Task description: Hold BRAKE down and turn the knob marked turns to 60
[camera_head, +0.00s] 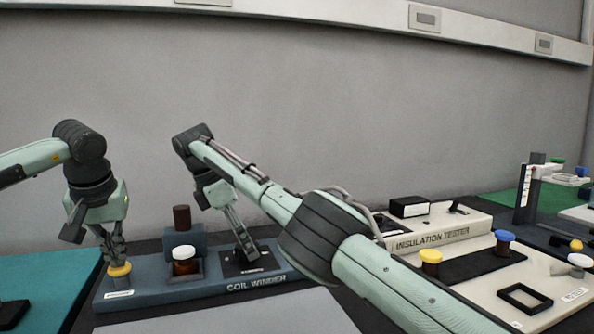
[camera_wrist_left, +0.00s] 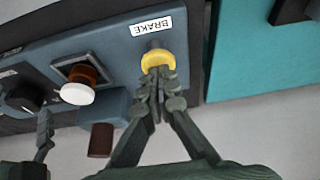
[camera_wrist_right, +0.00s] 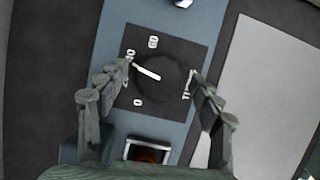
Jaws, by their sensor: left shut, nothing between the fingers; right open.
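The yellow BRAKE button (camera_wrist_left: 158,60) is at the left end of the coil winder (camera_head: 190,284). It also shows in the head view (camera_head: 119,270). My left gripper (camera_wrist_left: 160,78) is shut and empty, its fingertips against the button's top; I cannot tell how far it is pressed. My right gripper (camera_wrist_right: 160,75) is open, one finger on each side of the knob; contact is unclear.
A spool with a white top (camera_wrist_left: 79,94) sits in a square recess between button and knob. A brown cylinder (camera_head: 182,217) stands behind it. The insulation tester (camera_head: 440,232) is to the right, with yellow (camera_head: 430,262) and blue (camera_head: 505,242) topped spools. A grey sheet (camera_head: 230,318) lies in front.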

